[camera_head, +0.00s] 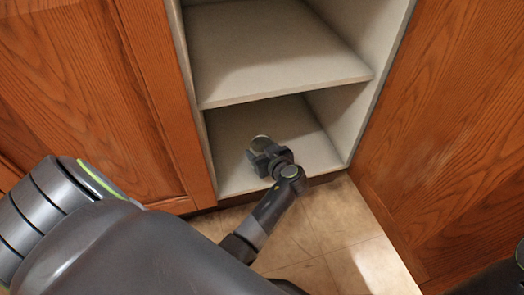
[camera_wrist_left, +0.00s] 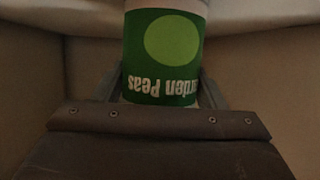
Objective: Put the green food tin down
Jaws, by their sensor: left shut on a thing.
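The green food tin (camera_wrist_left: 160,60) is held between the fingers of my left gripper in the left wrist view. Its label reads "Garden Peas" upside down in that view, with a light green disc. In the head view my left gripper (camera_head: 264,156) is inside the lower compartment of the cabinet, above its bottom board (camera_head: 235,180). I cannot tell whether the tin touches the board. My right gripper is not clearly in view.
The white cabinet has a middle shelf (camera_head: 275,50) above my left gripper. A wooden door (camera_head: 450,130) stands open on the right and a wooden panel (camera_head: 90,90) is on the left. The visible shelf surfaces are otherwise bare. The tiled floor (camera_head: 335,235) is clear.

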